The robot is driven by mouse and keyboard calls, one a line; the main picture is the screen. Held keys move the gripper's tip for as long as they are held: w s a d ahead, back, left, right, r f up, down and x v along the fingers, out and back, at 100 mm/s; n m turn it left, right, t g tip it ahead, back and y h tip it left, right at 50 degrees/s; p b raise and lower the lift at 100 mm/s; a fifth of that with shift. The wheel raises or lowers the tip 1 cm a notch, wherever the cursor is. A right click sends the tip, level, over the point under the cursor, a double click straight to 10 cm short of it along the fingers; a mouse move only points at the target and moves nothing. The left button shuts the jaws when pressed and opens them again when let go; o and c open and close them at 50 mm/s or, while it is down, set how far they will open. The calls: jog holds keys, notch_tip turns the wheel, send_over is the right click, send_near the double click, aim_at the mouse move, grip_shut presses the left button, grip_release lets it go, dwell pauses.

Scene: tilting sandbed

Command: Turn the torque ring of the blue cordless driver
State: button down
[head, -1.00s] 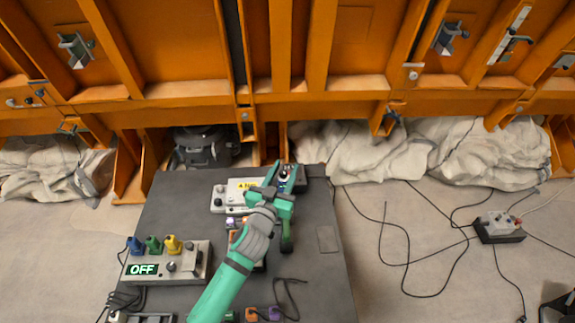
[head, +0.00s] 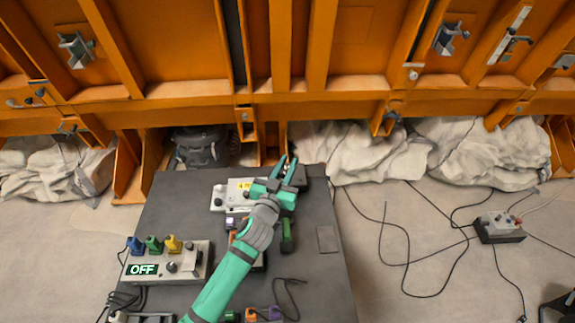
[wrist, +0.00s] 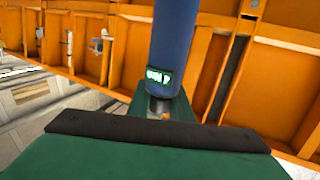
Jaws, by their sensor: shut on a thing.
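The blue cordless driver (wrist: 174,40) shows in the wrist view as a blue cylinder with a small lit display (wrist: 159,75). A grey collar (wrist: 157,104) sits at its near end, which seems to be the torque ring. My green gripper (wrist: 157,108) is shut on the driver at this collar, with one finger on each side. My gripper body and its black strip hide the lower part. In the head view my gripper (head: 284,172) is over the far right part of the dark table, and the driver is mostly hidden there.
A dark table (head: 170,205) carries a grey box with a yellow label (head: 228,196) and a control box reading OFF (head: 165,262). An orange steel wall (head: 180,60) stands behind. Cables (head: 405,262) lie on the floor to the right.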

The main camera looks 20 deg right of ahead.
jog(key=shift+m+g+h, duration=0.3)
jog(key=m+g+h, duration=0.1)
jog(key=g, duration=0.1)
jog(key=s+m+g+h, duration=0.1)
jog(key=m+g+h, duration=0.1)
jog(key=d+m+g+h, duration=0.1)
jog(key=g, duration=0.1)
jog(key=shift+s+m, duration=0.15)
jog(key=shift+m, duration=0.25)
jog(key=shift+s+a+f+m+g+y, duration=0.2)
jog(key=shift+s+m+g, duration=0.5)
jog(key=shift+m+g, duration=1.85)
jog(key=shift+s+d+r+m+g+y, duration=0.15)
jog(key=shift+s+m+g+y, duration=0.4)
jog(key=shift+m+g, duration=1.95)
jog(key=shift+s+a+f+m+g+y, duration=0.1)
jog(key=shift+s+m+g, duration=0.85)
jog(key=shift+g, duration=3.1)
jog(key=shift+a+m+g+y, duration=0.1)
jog(key=shift+m+g+y, duration=0.2)
jog(key=shift+g, duration=0.1)
jog(key=c, duration=1.6)
grip_release()
jog(key=shift+w, duration=0.1)
